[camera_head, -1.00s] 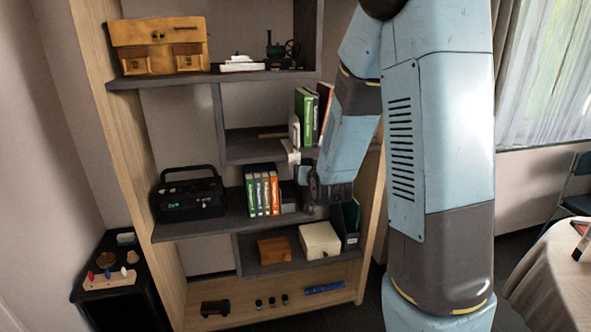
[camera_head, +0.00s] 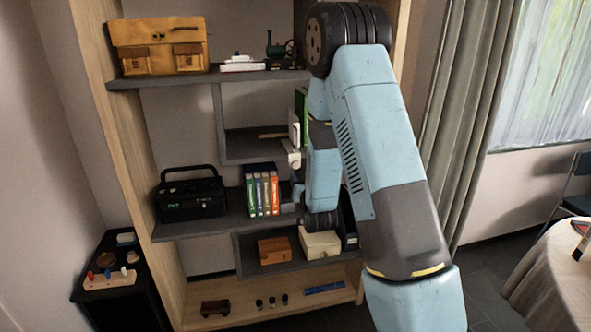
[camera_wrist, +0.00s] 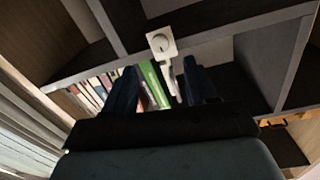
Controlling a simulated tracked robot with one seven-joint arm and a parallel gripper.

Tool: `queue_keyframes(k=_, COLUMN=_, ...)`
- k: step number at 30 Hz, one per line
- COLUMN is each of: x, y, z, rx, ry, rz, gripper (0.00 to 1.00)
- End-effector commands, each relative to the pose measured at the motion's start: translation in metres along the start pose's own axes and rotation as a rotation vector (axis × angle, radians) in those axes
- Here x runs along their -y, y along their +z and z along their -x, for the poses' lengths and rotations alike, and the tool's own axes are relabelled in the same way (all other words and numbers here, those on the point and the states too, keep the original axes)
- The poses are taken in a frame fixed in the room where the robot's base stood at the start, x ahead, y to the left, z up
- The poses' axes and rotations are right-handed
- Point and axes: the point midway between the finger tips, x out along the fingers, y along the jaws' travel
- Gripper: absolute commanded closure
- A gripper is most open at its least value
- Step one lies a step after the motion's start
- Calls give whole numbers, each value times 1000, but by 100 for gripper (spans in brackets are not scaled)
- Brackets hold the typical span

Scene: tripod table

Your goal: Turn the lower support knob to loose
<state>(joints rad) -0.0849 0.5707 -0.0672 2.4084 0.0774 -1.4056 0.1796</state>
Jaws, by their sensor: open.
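A white support fitting (camera_head: 292,153) stands at the right of the middle shelves in the head view. In the wrist view it shows as a square white plate with a round knob (camera_wrist: 160,43), and a narrow white part (camera_wrist: 168,76) hangs below. I cannot tell whether this round knob is the lower one, nor its setting. My gripper (camera_wrist: 160,70) is open, its two dark fingers either side of the narrow part. No contact shows. In the head view my arm hides most of the gripper.
A green book (camera_wrist: 152,82) stands behind the fitting. Several books (camera_head: 262,192) and a black radio (camera_head: 190,196) are on the shelf to the left. A white box (camera_head: 319,243) and a brown box (camera_head: 275,250) sit below. A draped table (camera_head: 545,275) is at right.

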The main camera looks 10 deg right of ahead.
Motion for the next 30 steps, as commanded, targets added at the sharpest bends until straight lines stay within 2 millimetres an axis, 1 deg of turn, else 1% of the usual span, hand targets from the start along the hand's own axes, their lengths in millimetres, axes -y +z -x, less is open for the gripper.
queue_keyframes(k=1, x=0, y=-1, z=-10, rx=-2, ry=0, rz=0, gripper=43)
queue_keyframes(k=9, x=0, y=0, z=-56, rx=-1, ry=0, rz=0, gripper=43)
queue_keyframes(k=15, x=-1, y=0, z=-80, rx=0, ry=0, rz=0, gripper=43)
queue_keyframes(k=21, x=-1, y=-1, z=-90, rx=0, ry=1, rz=0, gripper=43)
queue_keyframes(k=29, x=-1, y=-1, z=-91, rx=0, ry=1, rz=0, gripper=43)
queue_keyframes(k=30, x=-1, y=-1, z=-91, rx=0, ry=1, rz=0, gripper=46)
